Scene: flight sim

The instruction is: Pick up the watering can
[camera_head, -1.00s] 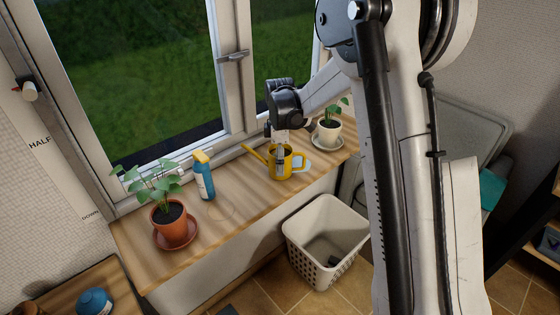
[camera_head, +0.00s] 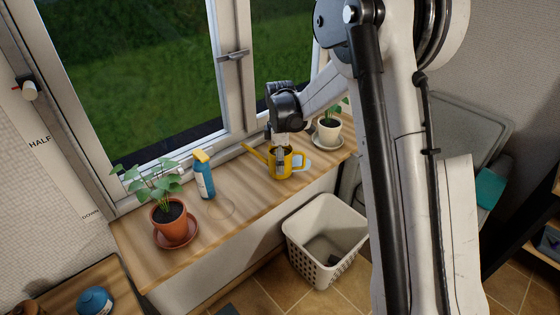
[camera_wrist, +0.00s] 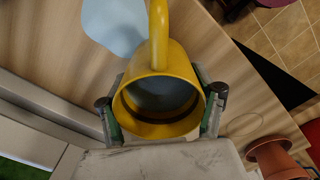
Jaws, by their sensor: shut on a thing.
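The yellow watering can (camera_head: 280,168) is upright at the sill, its spout pointing left and its handle to the right. In the wrist view I look down into its open top (camera_wrist: 158,100), with the handle toward the top of the picture. My gripper (camera_head: 280,155) comes down on it from above, and one finger shows against its near side. The wrist view shows my gripper's (camera_wrist: 162,118) two fingers, one on each side of the can, shut on its body. Whether the can's base touches the sill I cannot tell.
The wooden sill (camera_head: 240,205) also holds a blue spray bottle (camera_head: 204,180), a plant in a terracotta pot (camera_head: 170,217) and a plant in a white pot (camera_head: 328,131). A pale blue patch (camera_head: 302,166) lies beside the can. A white basket (camera_head: 326,228) stands below.

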